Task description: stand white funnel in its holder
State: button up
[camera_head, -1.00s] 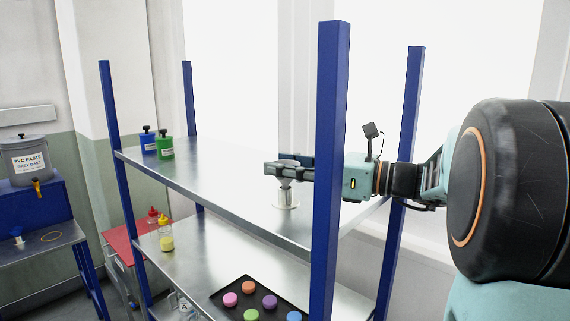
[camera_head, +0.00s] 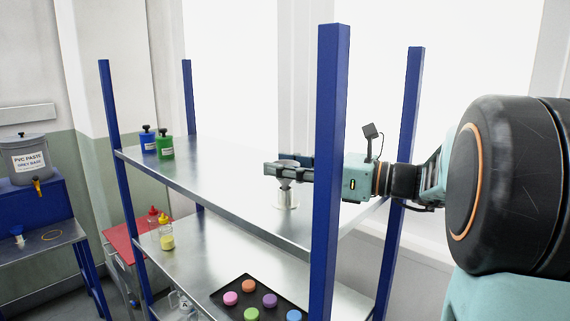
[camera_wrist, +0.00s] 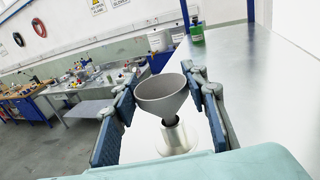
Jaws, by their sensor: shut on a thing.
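The white funnel, grey in this light, shows in the wrist view (camera_wrist: 163,93) with its wide mouth up, between my two fingers. It also shows in the head view (camera_head: 286,182), partly hidden by the fingers. My gripper (camera_head: 283,170) is shut on it, above the top shelf; it shows in the wrist view too (camera_wrist: 160,85). The holder, a short pale metallic cylinder on a round base (camera_head: 286,201), stands on the shelf directly under the funnel. In the wrist view the holder (camera_wrist: 178,136) is below the cone. I cannot tell how deep the spout is in it.
Blue gantry posts frame the top shelf (camera_head: 225,185); the front post (camera_head: 328,150) stands close to my gripper. A blue jar (camera_head: 148,141) and a green jar (camera_head: 165,146) stand at the shelf's far left end. The shelf between is clear.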

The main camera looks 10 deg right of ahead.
jog(key=shift+f+b, duration=0.4)
jog(key=shift+f, duration=0.3)
jog(key=o, duration=0.7)
jog(key=shift+c, duration=0.2)
jog(key=shift+d, duration=0.1)
jog(key=shift+p+v, duration=1.15)
jog(key=shift+v, duration=4.3)
jog(key=shift+s, duration=0.1)
